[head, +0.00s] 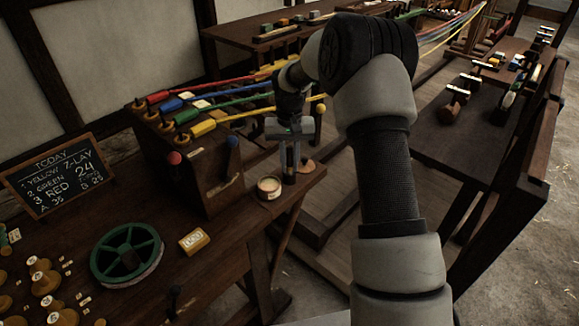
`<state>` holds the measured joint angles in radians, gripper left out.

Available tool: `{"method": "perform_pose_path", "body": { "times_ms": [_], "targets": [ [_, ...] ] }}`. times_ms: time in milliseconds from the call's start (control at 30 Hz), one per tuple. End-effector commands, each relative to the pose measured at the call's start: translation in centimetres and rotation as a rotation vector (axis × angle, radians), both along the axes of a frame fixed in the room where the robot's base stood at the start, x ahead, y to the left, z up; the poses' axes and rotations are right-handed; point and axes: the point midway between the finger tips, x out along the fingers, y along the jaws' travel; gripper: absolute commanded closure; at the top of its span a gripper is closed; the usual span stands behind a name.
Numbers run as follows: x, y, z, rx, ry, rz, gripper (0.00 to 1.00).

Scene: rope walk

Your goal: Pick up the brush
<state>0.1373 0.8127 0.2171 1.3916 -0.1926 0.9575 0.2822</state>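My gripper (290,165) points down over the right end of the near bench, beside the wooden box with coloured strands. Its fingers are small in the picture, and I cannot tell whether they are open or shut. A small tan piece (308,166) shows just to the right of the fingertips on the bench corner. It may be part of the brush, but it is too small and too hidden by the gripper to be sure. An open round tin (269,187) with pale contents stands just left of and in front of the fingers.
The wooden box (205,170) has red and blue knobs and coloured strands. A green wheel (127,255), a yellow block (194,240), several spools (48,282) and a chalkboard (58,175) lie left. A dark bench (470,150) with tools stands right. Floor shows between.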

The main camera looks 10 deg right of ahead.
Motion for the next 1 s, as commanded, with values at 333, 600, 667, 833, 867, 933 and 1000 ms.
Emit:
{"method": "perform_pose_path", "body": {
  "times_ms": [333, 600, 667, 833, 867, 933, 1000],
  "targets": [
    [0.0, 0.0, 0.4, 0.000, -0.002, 0.000, 1.00],
    [0.1, 0.0, 5.1, -0.001, -0.004, 0.000, 1.00],
    [0.1, 0.0, 6.3, -0.002, -0.004, -0.001, 1.00],
    [0.0, 0.0, 8.9, 0.000, -0.002, 0.000, 1.00],
    [0.0, 0.0, 9.2, 0.000, -0.001, 0.000, 1.00],
    [0.1, 0.0, 9.8, 0.000, -0.002, 0.001, 1.00],
    [0.0, 0.0, 10.0, 0.000, -0.001, 0.001, 1.00]
  ]
}}
